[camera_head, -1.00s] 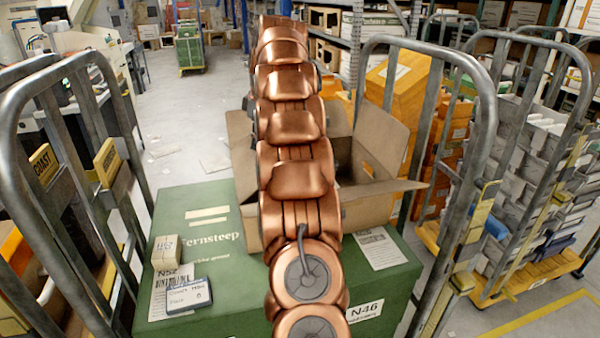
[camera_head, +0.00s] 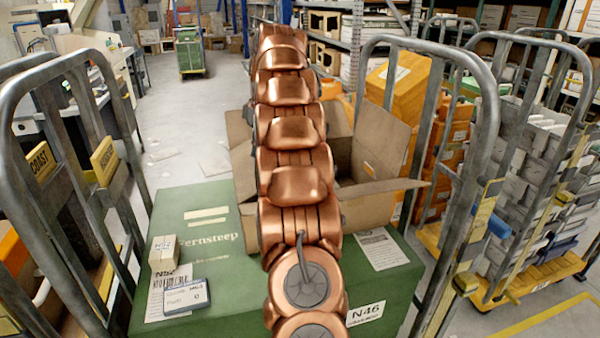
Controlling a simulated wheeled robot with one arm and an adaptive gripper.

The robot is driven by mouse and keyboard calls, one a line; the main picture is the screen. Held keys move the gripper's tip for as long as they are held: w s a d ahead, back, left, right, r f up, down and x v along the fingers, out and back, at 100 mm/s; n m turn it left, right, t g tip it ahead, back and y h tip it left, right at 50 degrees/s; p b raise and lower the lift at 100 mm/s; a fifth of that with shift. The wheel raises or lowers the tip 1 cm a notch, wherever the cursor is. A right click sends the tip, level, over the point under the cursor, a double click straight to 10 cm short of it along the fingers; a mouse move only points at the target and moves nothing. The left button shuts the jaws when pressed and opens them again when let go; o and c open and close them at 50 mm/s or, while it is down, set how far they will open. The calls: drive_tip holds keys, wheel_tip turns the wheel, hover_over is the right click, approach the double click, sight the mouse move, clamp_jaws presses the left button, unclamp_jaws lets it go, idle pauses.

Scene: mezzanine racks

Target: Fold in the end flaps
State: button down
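An open cardboard box (camera_head: 372,206) stands on a large green box. My copper-coloured arm runs up the middle of the view and covers much of the cardboard box. One flap (camera_head: 379,140) stands up at the right back, leaning outward. Another flap (camera_head: 384,189) sticks out to the right, nearly level. A third flap (camera_head: 240,145) shows upright at the left. The near side and part of the inside are hidden behind my arm. My gripper cannot be made out; the far end of the arm hides it or it lies out of sight.
Metal cage rails stand close at left (camera_head: 100,130) and right (camera_head: 480,170). A trolley of grey trays (camera_head: 540,190) is at right. Open floor (camera_head: 185,140) lies at the back left.

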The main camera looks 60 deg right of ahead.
drive_tip(key=shift+f+b, duration=1.4)
drive_tip(key=shift+f, duration=0.65)
drive_tip(key=shift+r, duration=0.1)
wheel_tip(320, 180, up, 8)
drive_tip(key=p, duration=0.5)
drive_tip(key=shift+r, duration=0.25)
wheel_tip(320, 180, up, 5)
drive_tip(key=p, duration=0.5)
drive_tip(key=shift+r+p, duration=0.1)
drive_tip(key=shift+p, duration=0.3)
